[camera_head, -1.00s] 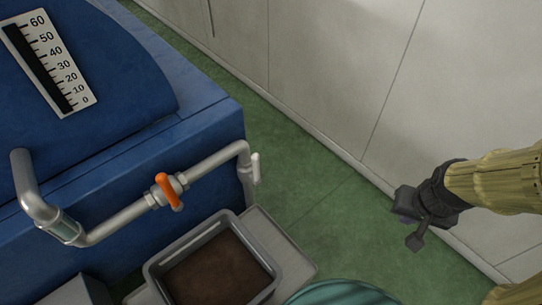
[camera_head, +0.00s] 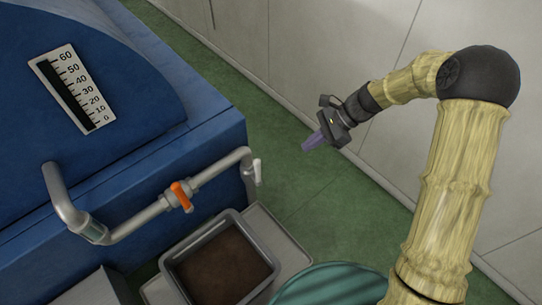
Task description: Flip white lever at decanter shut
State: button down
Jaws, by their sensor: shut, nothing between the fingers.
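The white lever (camera_head: 257,171) is small and stands about upright at the right end of the grey pipe (camera_head: 140,215), beside the corner of the blue decanter (camera_head: 120,140). An orange lever (camera_head: 181,195) sits on a valve midway along the same pipe. My gripper (camera_head: 308,146) is up and to the right of the white lever, apart from it. Its purple-grey fingers are together and empty, pointing left and down. Nothing hides the white lever.
A grey bin (camera_head: 178,283) with brown contents stands on a light platform (camera_head: 285,247) below the pipe. A white scale (camera_head: 72,88) is on the decanter. The pale wall (camera_head: 330,50) runs behind. Green floor (camera_head: 310,190) is clear between.

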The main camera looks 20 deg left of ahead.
jog(key=shift+a+r, duration=0.1)
jog(key=shift+a, duration=0.1)
jog(key=p, duration=0.3)
send_near(258, 173)
notch_tip(258, 173, down, 4)
jog(key=w, duration=0.1)
jog(key=s+a+p, duration=0.2)
jog(key=a, duration=0.1)
dwell(0.5)
